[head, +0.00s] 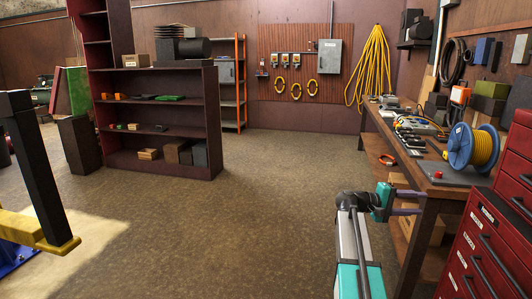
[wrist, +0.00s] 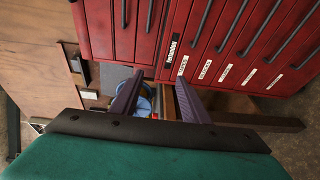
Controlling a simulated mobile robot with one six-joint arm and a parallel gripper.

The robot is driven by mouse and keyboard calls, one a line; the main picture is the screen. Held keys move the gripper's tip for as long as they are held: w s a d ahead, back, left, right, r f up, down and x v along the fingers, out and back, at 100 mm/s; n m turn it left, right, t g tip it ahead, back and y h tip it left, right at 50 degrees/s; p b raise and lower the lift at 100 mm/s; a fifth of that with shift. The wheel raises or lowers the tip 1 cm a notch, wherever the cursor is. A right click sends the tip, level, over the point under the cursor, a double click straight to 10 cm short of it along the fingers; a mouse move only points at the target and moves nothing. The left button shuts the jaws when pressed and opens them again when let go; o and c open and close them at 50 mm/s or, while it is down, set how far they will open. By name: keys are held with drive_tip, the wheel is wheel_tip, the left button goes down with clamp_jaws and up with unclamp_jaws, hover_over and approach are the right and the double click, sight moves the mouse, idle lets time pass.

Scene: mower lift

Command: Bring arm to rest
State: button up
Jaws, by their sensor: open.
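My gripper (head: 418,203) is at the lower right of the head view, at the end of my grey and teal arm. Its two purple fingers point right, toward the front edge of the workbench. In the wrist view, the fingers of my gripper (wrist: 158,96) stand apart with nothing held between them. Behind the gap, part of a blue spool (wrist: 145,104) and the bench show. I cannot tell whether the fingers touch the bench edge.
The wooden workbench (head: 415,176) stands close on the right, bearing a blue spool of yellow cable (head: 459,148). A red drawer cabinet (head: 490,250) is nearest at right; it also fills the upper wrist view (wrist: 215,45). A dark shelf (head: 213,120) stands at left. The middle floor is clear.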

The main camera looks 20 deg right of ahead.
drive_tip(key=w+a+f+n+t+y+p, duration=0.1)
drive_tip(key=w+a+f+n, duration=0.1)
drive_tip(key=a+f, duration=0.55)
drive_tip(key=w+a+f+n+t+y+p, duration=0.1)
drive_tip(key=w+a+f, duration=0.25)
drive_tip(key=f, duration=0.75)
drive_tip(key=s+a+f+n+t+y+p, duration=0.1)
drive_tip(key=s+a+f+n+y+p, duration=0.25)
drive_tip(key=a+f, duration=1.35)
drive_tip(key=s+a+f+g+y, duration=0.2)
drive_tip(key=s+a+f+y, duration=0.3)
drive_tip(key=s+a+f, duration=1.2)
drive_tip(key=s+a+f+m+y, duration=0.1)
drive_tip(key=s+a+y, duration=0.2)
drive_tip(key=s+a, duration=0.3)
drive_tip(key=s+a+f+m+g+y, duration=0.1)
drive_tip(key=s+a+f+m+y, duration=0.1)
drive_tip(key=s+a, duration=0.4)
drive_tip(key=shift+a+f+y+p, duration=0.3)
drive_tip(key=shift+y+p, duration=0.1)
drive_tip(key=shift+y, duration=0.05)
drive_tip(key=shift+s+m, duration=0.1)
drive_tip(key=shift+m, duration=0.15)
